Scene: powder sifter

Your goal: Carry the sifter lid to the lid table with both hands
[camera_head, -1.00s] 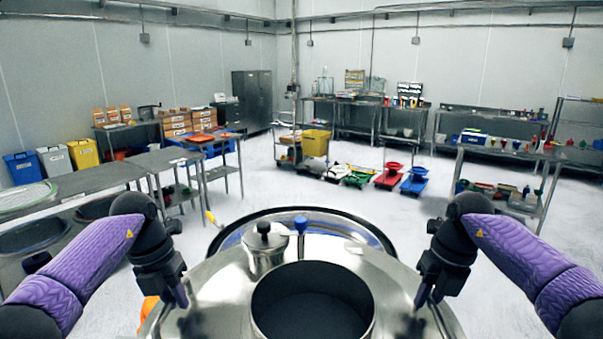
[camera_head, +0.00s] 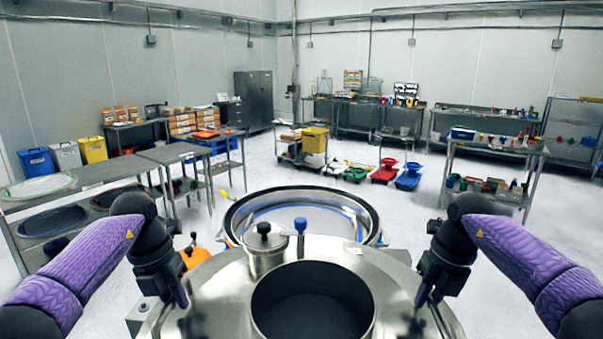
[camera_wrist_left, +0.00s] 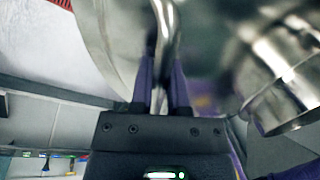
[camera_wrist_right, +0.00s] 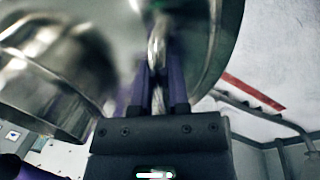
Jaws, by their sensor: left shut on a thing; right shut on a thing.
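The sifter lid (camera_head: 222,290) is a shiny round metal cover with a wide dark round opening, a small capped port and a blue knob. It fills the bottom middle of the head view, between my two arms. My left gripper (camera_head: 182,300) is shut on a handle at the lid's left side; the metal bar between its fingers shows in the left wrist view (camera_wrist_left: 165,45). My right gripper (camera_head: 420,298) is shut on the handle at the right side, seen in the right wrist view (camera_wrist_right: 157,50). The lid looks level. No table is clearly identifiable as the lid table.
The open round sifter body (camera_head: 368,212) stands just beyond the lid. An orange part (camera_head: 195,258) is beside it at left. Metal tables (camera_head: 100,172) with round screens stand at left. A shelf table (camera_head: 490,150) is at right. Open floor (camera_head: 420,220) lies at right.

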